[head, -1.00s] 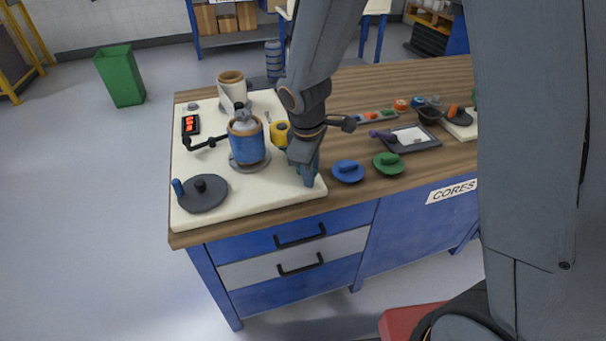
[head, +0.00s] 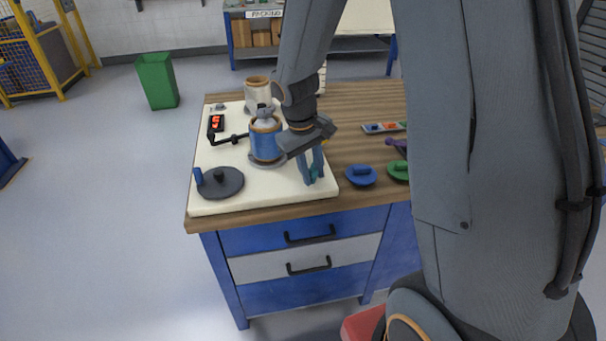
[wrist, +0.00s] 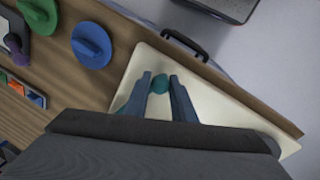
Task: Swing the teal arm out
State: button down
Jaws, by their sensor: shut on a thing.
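A teal round knob (wrist: 160,85) shows between my fingertips in the wrist view, and a teal strip (wrist: 122,103) shows left of the fingers. I cannot see how the two join. In the head view, a small teal part (head: 313,174) shows between the fingers, above the front right part of the cream board (head: 265,200). My gripper (head: 312,177) is shut on the teal knob, with one finger on each side. Most of the teal arm is hidden by my gripper and wrist.
A blue roller pot (head: 265,142) stands left of my gripper. A dark disc (head: 222,183) with a blue peg lies front left on the board. A blue lid (head: 360,175) and a green lid (head: 398,171) lie to the right on the wooden bench.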

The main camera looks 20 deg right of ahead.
dwell(0.3)
jog(key=c, duration=1.5)
grip_release()
jog(key=shift+a, duration=0.1)
jog(key=shift+s+a+r+b, duration=0.1)
jog(key=shift+a+r, duration=0.15)
jog(key=shift+r, duration=1.05)
jog(key=shift+a+r+b, duration=0.15)
jog(key=shift+a+r, duration=0.05)
jog(key=shift+r, duration=1.05)
jog(key=shift+s+a+r+b, duration=0.1)
jog(key=shift+a+r, duration=0.15)
jog(key=shift+r, duration=1.05)
jog(key=s+f+m, duration=0.1)
jog(key=s, duration=0.4)
jog(key=s+a+f+m+y, duration=0.1)
jog(key=s, duration=0.4)
jog(key=s+f+y, duration=0.1)
jog(key=s+f, duration=0.1)
jog(key=s, duration=0.3)
jog(key=shift+s+a+m, duration=0.25)
jog(key=shift+s+m, duration=0.1)
jog(key=shift+m, duration=0.05)
